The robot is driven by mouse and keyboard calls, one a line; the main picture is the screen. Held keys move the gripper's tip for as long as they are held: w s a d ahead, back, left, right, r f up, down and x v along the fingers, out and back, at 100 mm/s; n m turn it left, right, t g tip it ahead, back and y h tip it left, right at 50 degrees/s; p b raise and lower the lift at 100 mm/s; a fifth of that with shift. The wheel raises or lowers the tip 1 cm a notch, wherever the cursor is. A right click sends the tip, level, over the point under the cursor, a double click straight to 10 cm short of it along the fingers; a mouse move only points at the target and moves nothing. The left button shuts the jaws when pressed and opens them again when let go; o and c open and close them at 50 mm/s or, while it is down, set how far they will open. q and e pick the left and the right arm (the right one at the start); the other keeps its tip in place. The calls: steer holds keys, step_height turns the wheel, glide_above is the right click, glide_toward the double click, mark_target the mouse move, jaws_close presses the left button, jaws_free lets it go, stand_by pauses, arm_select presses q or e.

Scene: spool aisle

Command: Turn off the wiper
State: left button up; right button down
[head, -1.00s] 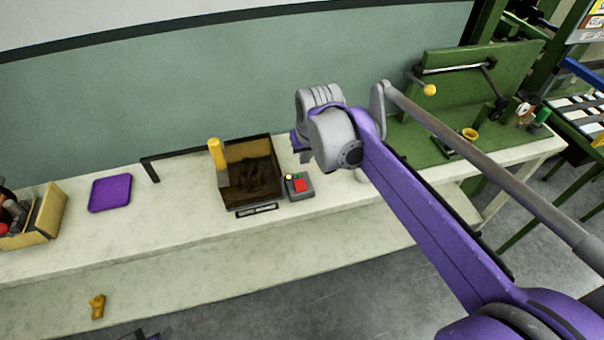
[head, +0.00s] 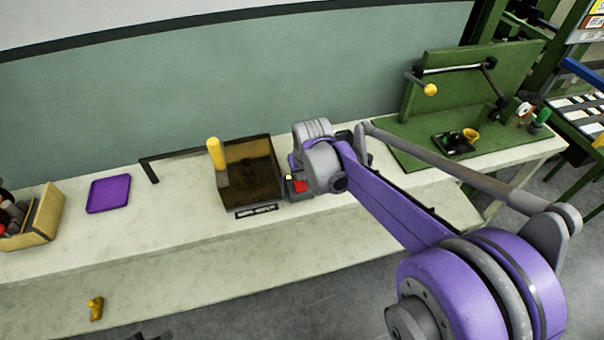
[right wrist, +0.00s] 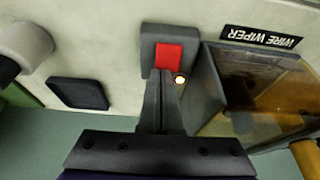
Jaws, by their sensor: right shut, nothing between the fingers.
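The wire wiper is a dark, open-topped box (head: 262,196) with a yellow handle at its left, on the bench; its label reads upside down in the right wrist view (right wrist: 262,37). Beside it is a small grey control box (right wrist: 150,32) with a red button (right wrist: 168,56), also seen in the head view (head: 300,186). A small lamp (right wrist: 180,79) on it glows yellowish white. My right gripper (right wrist: 162,76) is shut and empty, its fingertips at the red button's edge; I cannot tell whether they touch. The fingers hide part of the control box. My left gripper is not in view.
A purple tray (head: 108,194) and a tan bin (head: 36,222) stand to the left on the bench. A black pad (right wrist: 78,93) lies near the control box. A green fixture (head: 470,90) with a yellow-knobbed lever stands at the right.

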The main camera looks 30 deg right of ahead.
steer(key=shift+w+f+g, duration=0.2)
steer(key=shift+f+g, duration=0.1)
steer(key=shift+f, duration=0.05)
steer(key=shift+s, duration=0.15)
steer(key=shift+s+a+r, duration=0.15)
steer(key=shift+s+a, duration=0.05)
steer(key=shift+s, duration=0.55)
steer(key=shift+w, duration=0.1)
